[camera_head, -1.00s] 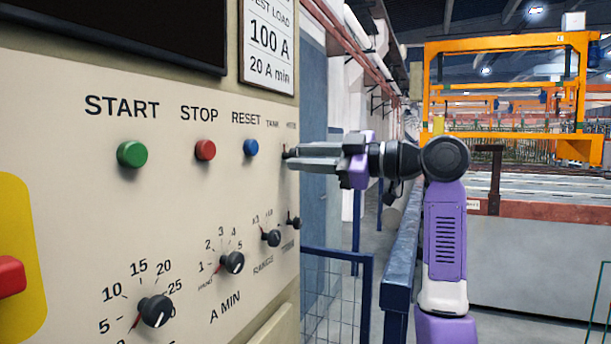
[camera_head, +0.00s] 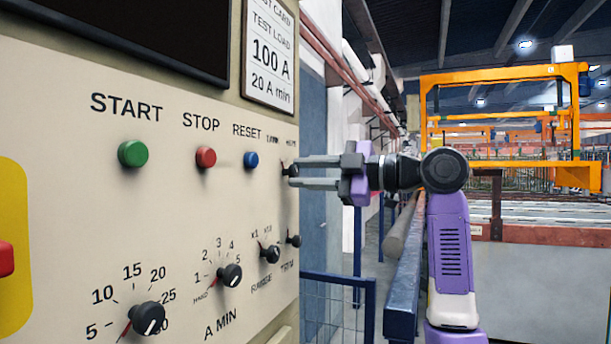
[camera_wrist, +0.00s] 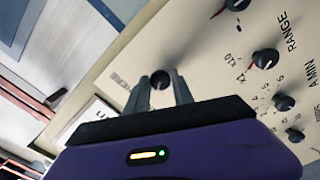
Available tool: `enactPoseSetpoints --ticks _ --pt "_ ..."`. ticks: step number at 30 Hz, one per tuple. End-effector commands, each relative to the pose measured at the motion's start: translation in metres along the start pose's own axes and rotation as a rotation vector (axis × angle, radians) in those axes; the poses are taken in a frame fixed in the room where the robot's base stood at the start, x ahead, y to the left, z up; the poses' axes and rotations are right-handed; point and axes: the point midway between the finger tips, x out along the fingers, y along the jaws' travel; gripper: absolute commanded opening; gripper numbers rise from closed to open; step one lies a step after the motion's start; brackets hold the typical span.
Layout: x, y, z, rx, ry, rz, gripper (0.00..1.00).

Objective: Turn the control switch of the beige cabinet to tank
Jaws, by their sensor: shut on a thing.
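The beige cabinet (camera_head: 90,215) fills the left of the head view. Its control switch (camera_head: 287,171) is a small black knob near the panel's right edge, under small labels, the left of which seems to read TANK. My gripper (camera_head: 293,171) reaches it from the right, its two grey fingers one above the other. In the wrist view the round black switch knob (camera_wrist: 160,79) sits between the fingertips (camera_wrist: 161,84), and my gripper is shut on it. The fingers partly hide the knob, and I cannot tell which way it points.
Green START (camera_head: 132,153), red STOP (camera_head: 206,157) and blue RESET (camera_head: 251,159) buttons lie left of the switch. The A MIN knob (camera_head: 229,274), RANGE knob (camera_head: 270,253) and TRIM knob (camera_head: 293,240) are below. A blue rail (camera_head: 403,270) stands right of the cabinet.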

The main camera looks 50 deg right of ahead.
Motion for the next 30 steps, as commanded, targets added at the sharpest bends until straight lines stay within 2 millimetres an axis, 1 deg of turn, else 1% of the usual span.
enactPoseSetpoints --ticks 6,7,9,10,20,23,30 --pt "-0.001 -0.001 0.0 -0.001 0.0 -0.002 0.0" --pt "-0.001 -0.001 0.0 -0.001 0.0 -0.002 0.34" --pt "0.0 -0.001 0.0 -0.001 0.0 -0.001 0.48" --pt "0.0 0.0 0.0 -0.001 0.0 -0.001 0.5" --pt "-0.003 0.0 0.0 0.0 0.0 0.0 0.5" --pt "-0.012 0.0 0.001 0.001 -0.001 0.001 0.5" --pt "-0.052 -0.001 0.001 -0.001 -0.002 0.002 0.5"
